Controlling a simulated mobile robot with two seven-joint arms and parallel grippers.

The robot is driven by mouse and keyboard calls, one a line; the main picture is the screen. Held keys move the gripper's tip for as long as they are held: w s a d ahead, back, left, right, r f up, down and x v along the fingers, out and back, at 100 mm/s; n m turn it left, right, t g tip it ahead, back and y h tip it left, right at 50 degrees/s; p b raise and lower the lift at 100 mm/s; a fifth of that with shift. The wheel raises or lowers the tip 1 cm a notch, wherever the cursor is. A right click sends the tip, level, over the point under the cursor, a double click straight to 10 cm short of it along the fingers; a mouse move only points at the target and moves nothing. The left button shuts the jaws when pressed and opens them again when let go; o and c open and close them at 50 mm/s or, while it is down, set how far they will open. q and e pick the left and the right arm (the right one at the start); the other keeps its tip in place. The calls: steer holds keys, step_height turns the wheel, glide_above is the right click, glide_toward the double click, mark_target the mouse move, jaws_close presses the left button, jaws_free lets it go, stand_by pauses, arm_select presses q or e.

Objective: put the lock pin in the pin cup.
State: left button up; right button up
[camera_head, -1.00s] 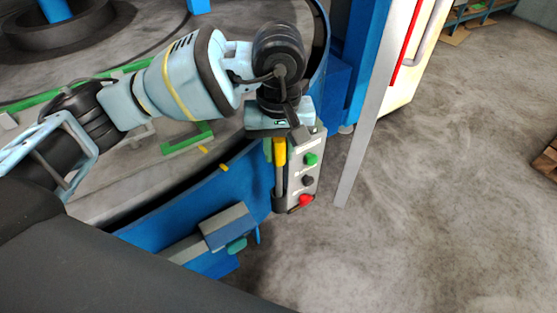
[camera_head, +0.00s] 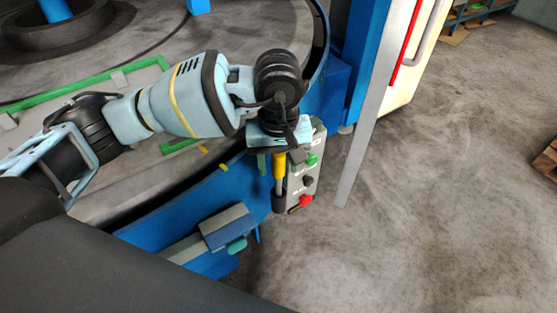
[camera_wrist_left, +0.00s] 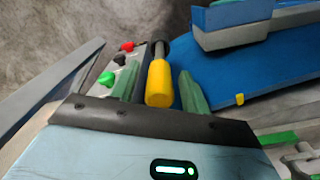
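The lock pin has a yellow handle (camera_head: 279,166) and a grey shaft, and stands upright at the side of the control box. The yellow handle also shows in the wrist view (camera_wrist_left: 160,84). The shaft's lower end goes down into the dark pin cup (camera_head: 279,206), which hides it. My left gripper (camera_head: 279,160) is just above, with its green fingers on either side of the handle. In the wrist view the fingers (camera_wrist_left: 160,88) are open, with a narrow gap on each side of the handle. My right gripper is not in view.
The grey control box (camera_head: 312,178) with green, black and red buttons is close beside the pin. A blue curved machine wall (camera_head: 185,200) and a grey-blue block (camera_head: 228,226) are to the left. A grey post (camera_head: 362,145) stands to the right, with open floor beyond.

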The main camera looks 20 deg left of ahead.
arm_select(q)
steer(key=shift+r, duration=0.55)
step_height(320, 180, up, 10)
steer(key=shift+r, duration=0.65)
